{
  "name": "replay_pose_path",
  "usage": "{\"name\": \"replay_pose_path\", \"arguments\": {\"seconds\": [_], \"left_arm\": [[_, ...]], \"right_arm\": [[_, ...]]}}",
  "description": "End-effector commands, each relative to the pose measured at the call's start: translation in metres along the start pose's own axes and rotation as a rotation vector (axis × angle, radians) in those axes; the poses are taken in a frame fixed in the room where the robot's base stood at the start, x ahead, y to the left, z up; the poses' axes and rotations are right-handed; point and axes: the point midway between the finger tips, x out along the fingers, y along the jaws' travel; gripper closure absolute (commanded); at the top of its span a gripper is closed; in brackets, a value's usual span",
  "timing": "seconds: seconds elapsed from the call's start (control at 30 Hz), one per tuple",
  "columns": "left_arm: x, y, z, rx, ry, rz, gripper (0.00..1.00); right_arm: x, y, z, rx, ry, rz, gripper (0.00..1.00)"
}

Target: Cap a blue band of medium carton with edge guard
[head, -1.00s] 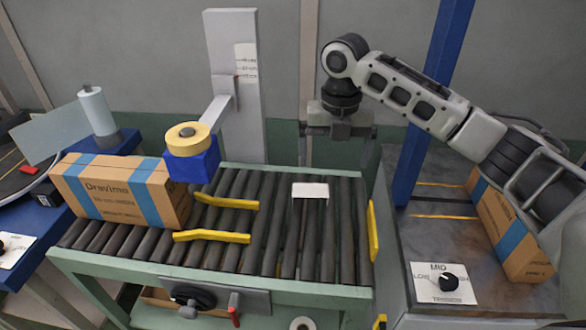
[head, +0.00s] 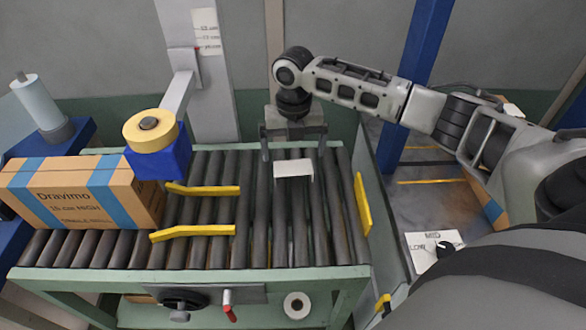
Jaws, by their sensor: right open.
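A brown carton (head: 130,201) marked "Dravimo" with two blue bands (head: 108,185) sits at the left end of the roller conveyor. A small white angled piece, which looks like the edge guard (head: 293,169), lies on the rollers right of the yellow guides. My right gripper (head: 293,158) is open and points down, its fingers on either side of the white piece or just behind it; contact cannot be told. A second banded carton (head: 487,203) on the right-hand table is mostly hidden by my right arm. My left gripper is not in view.
Two yellow guide rails (head: 195,232) stand on the rollers beside the carton. A tape head with a yellow roll (head: 150,128) hangs over the carton's right end. A yellow stop (head: 362,204) edges the conveyor's right end.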

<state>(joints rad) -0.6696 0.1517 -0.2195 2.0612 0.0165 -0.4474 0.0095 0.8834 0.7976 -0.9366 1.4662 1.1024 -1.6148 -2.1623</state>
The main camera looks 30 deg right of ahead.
Motion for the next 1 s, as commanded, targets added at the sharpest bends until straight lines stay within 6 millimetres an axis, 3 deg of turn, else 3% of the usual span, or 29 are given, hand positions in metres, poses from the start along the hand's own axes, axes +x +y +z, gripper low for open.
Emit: {"name": "replay_pose_path", "arguments": {"seconds": [0.3, 0.6, 0.63, 0.77, 1.0], "left_arm": [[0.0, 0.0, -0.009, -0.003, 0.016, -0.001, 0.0], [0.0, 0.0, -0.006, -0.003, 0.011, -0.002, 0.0], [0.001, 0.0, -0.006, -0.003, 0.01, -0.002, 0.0], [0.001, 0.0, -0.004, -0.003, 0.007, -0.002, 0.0], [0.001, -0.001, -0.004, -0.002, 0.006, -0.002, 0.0]], "right_arm": [[0.044, 0.001, 0.0, 0.001, 0.003, -0.003, 0.0], [0.051, 0.001, 0.0, -0.001, 0.001, -0.002, 0.0], [0.051, 0.001, 0.0, -0.001, 0.001, -0.002, 0.03], [0.051, 0.001, 0.0, -0.001, 0.001, -0.001, 0.39], [0.05, 0.001, 0.0, 0.0, 0.001, -0.001, 0.39]]}}
